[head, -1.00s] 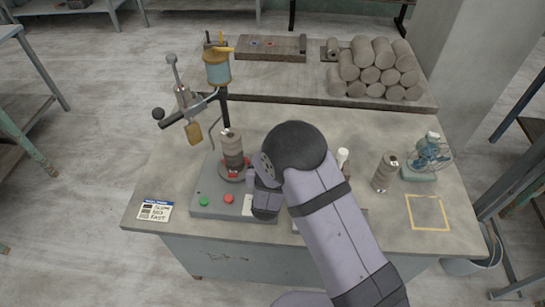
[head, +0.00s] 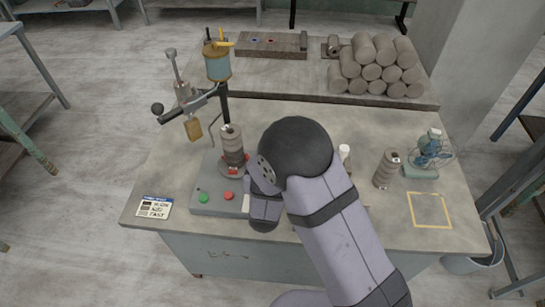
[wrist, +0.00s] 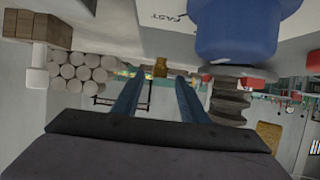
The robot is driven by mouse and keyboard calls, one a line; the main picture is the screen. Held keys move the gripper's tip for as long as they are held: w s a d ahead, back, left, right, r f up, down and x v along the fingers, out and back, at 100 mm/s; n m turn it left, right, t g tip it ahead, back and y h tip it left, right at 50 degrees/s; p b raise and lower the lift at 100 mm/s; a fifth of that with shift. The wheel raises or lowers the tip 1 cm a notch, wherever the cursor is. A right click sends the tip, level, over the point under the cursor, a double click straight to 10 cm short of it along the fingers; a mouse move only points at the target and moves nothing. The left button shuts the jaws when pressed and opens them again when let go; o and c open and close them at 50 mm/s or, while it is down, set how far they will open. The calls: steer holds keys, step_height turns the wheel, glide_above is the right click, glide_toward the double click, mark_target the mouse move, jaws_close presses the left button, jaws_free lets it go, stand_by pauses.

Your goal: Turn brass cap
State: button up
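A blue cup with a brass-coloured top (head: 217,49) and a yellow lever stands on a dark post at the back left of the bench. It looks like the cap, but I cannot be sure. In the wrist view, a small brass-coloured thing (wrist: 160,67) shows beyond and between my fingertips, apart from them; I cannot tell whether it is the same part. My gripper (wrist: 158,78) has two blue fingers spread apart with nothing between them. In the head view my dark wrist and forearm hide the fingers, right of the clay stack.
A clay stack (head: 231,145) stands on the red-jawed turntable, close beside the fingers in the wrist view (wrist: 230,100). The grey control box (head: 216,204) has green and red buttons. Clay rolls (head: 372,71) lie at the back; a fan (head: 430,150) and yellow square (head: 430,211) are right.

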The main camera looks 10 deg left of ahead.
steer(key=shift+v, duration=1.2)
steer(key=shift+w+d+g, duration=0.1)
steer(key=shift+d+g, duration=0.4)
steer(key=shift+g, duration=0.2)
steer(key=s+d+g, duration=0.2)
steer(key=s+d+g+y, duration=0.1)
steer(key=s+d+g, duration=0.2)
steer(key=s+d, duration=0.1)
steer(key=d, duration=0.1)
steer(key=shift+s+d+r+g, duration=0.15)
steer(key=shift+r+g, duration=0.1)
steer(key=shift+g, duration=0.15)
steer(key=s+d+r+g, duration=0.1)
steer(key=s+d+g, duration=0.2)
steer(key=s+d, duration=0.3)
steer(key=s+d+r+g+h, duration=0.1)
steer(key=s+d+r+g, duration=0.1)
steer(key=s+d, duration=0.4)
steer(key=s+g, duration=0.1)
steer(key=s, duration=0.3)
steer(key=shift+s+d+r+p, duration=0.2)
steer(key=shift+s+p, duration=0.1)
steer(key=shift+s, duration=0.05)
